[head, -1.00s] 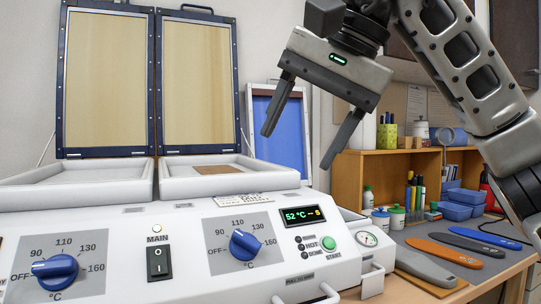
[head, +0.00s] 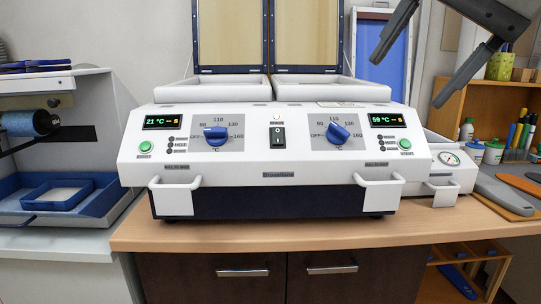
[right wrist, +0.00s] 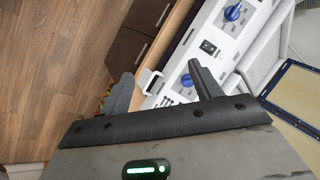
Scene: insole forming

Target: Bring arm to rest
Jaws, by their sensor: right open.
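My right gripper (head: 424,59) is open and empty at the upper right of the head view, in the air above the right side of the machine. In the right wrist view its two fingers (right wrist: 160,92) stand apart with nothing between them. The white forming machine (head: 285,193) stands on the wooden counter, with two raised framed lids (head: 228,35), two blue dials, and a display (head: 388,120) at each end. My left gripper is in neither current view.
A shelf unit with a blue tray (head: 62,195) and a blue roll (head: 32,122) stands at the left. At the right are a gauge unit (head: 447,160), insole shapes (head: 519,184), jars and a wooden shelf (head: 465,92). The counter's front strip (head: 280,234) is clear.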

